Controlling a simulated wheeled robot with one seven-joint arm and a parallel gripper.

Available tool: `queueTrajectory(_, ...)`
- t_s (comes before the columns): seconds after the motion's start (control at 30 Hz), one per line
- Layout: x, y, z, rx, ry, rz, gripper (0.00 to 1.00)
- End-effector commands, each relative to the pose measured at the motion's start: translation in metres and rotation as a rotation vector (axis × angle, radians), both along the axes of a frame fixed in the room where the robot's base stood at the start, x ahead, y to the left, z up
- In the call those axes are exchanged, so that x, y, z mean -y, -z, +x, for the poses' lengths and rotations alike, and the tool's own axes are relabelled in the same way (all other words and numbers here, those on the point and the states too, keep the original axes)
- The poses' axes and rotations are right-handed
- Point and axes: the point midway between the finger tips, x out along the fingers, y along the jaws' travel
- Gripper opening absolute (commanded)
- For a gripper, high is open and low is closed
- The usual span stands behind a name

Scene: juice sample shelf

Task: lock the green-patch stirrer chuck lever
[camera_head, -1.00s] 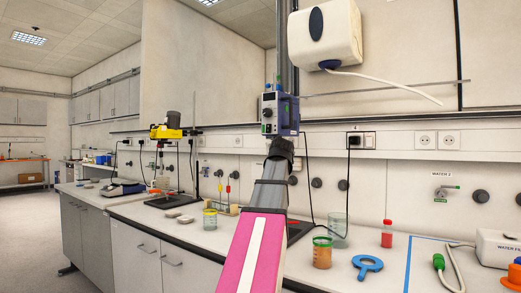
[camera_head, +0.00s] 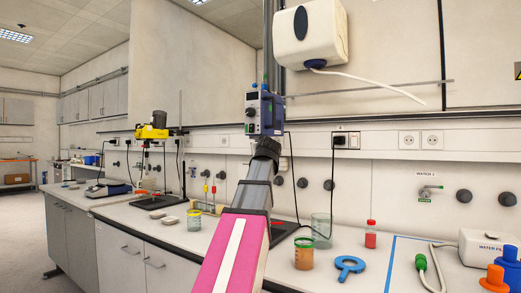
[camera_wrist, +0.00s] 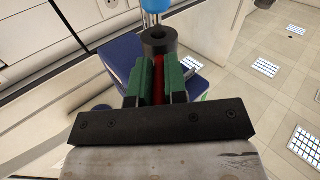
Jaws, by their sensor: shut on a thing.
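The blue-purple stirrer (camera_head: 265,113) stands on its pole above the bench in the head view, with a green patch (camera_head: 250,128) low on its left side. In the wrist view its blue body (camera_wrist: 195,83) lies behind my fingers, with a black chuck ring (camera_wrist: 158,41) beyond the fingertips and a light blue part above it. My gripper (camera_wrist: 159,68) is shut on the red lever (camera_wrist: 159,82), which sits between its green finger pads. My arm hides the gripper and lever in the head view.
A yellow stirrer (camera_head: 152,131) stands farther left. An orange-filled jar (camera_head: 304,253), a clear beaker (camera_head: 321,230), a red bottle (camera_head: 371,235) and a blue ring clamp (camera_head: 348,267) stand right of my arm. A wall dispenser (camera_head: 310,35) hangs above.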

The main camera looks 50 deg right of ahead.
Motion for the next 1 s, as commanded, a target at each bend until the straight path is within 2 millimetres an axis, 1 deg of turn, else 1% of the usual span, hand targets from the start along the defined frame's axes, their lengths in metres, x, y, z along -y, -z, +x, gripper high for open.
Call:
queueTrajectory(0.03, 0.001, 0.000, 0.001, -0.001, -0.001, 0.001, 0.20)
queueTrajectory(0.1, 0.001, 0.000, 0.001, -0.001, -0.001, 0.002, 0.39)
queueTrajectory(0.37, 0.000, 0.000, 0.000, 0.000, -0.001, 0.000, 0.39)
queueTrajectory(0.47, -0.004, 0.000, -0.003, 0.000, 0.000, 0.000, 0.39)
queueTrajectory(0.57, -0.012, 0.001, -0.011, 0.000, 0.000, 0.000, 0.39)
queueTrajectory(0.8, -0.045, 0.002, -0.044, 0.001, 0.001, -0.001, 0.39)
queueTrajectory(1.0, -0.066, 0.001, -0.066, 0.001, 0.000, -0.001, 0.39)
